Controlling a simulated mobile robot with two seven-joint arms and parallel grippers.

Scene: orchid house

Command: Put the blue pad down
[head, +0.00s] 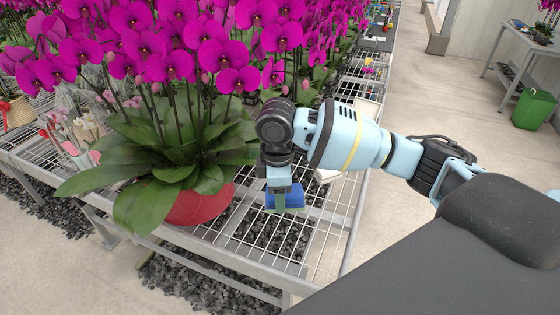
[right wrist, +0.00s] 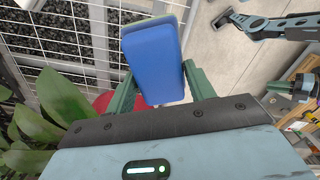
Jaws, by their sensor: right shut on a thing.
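The blue pad (head: 285,196) is held by my right gripper (head: 284,205), which points down over the front of the wire bench (head: 326,222). In the right wrist view the blue pad (right wrist: 153,62) sits between the two green fingers (right wrist: 160,88), with a pale green layer along its far edge. I cannot tell whether the pad's lower side touches the mesh or hangs just above it.
A red pot (head: 198,204) with wide leaves and magenta orchids stands just left of the gripper. Mesh in front and to the right is bare. A white thing (head: 327,175) lies behind the gripper. Dark gravel (head: 205,290) lies below. A green bin (head: 533,108) stands far right.

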